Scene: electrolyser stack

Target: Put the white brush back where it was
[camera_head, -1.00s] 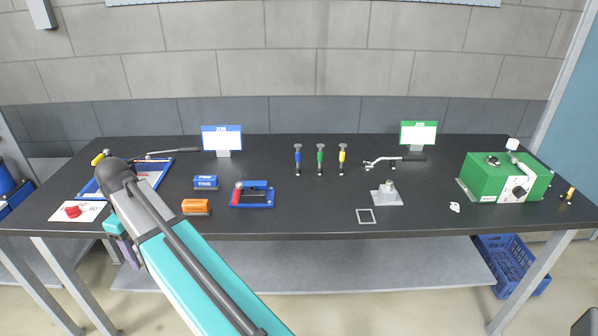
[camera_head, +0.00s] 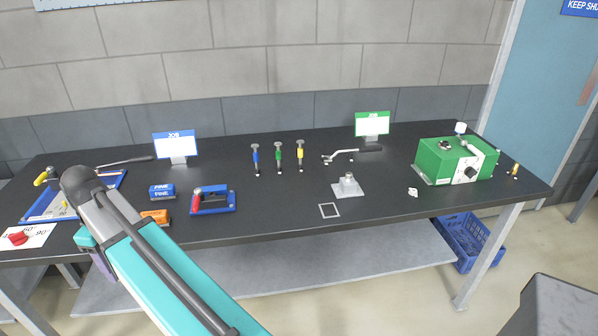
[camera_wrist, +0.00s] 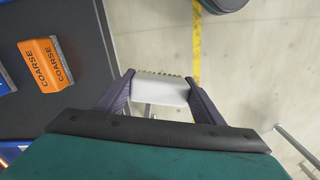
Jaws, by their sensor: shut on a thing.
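In the wrist view my gripper (camera_wrist: 161,82) is shut on the white brush (camera_wrist: 161,93), with a purple finger on each side of it. The brush has a smooth white body and a row of tan bristles along its far edge. It hangs clear of the bench, with pale floor and a yellow line below it. In the head view my arm hides the brush, and only part of my gripper (camera_head: 100,262) shows near the bench's front left edge.
The black bench (camera_head: 270,215) holds a blue FINE block (camera_head: 162,191), an orange COARSE block (camera_wrist: 46,63), a blue clamp-like tool (camera_head: 214,200), a white square outline (camera_head: 329,210), a metal stand (camera_head: 347,187), a small white piece (camera_head: 413,191) and a green machine (camera_head: 455,160). The front middle is clear.

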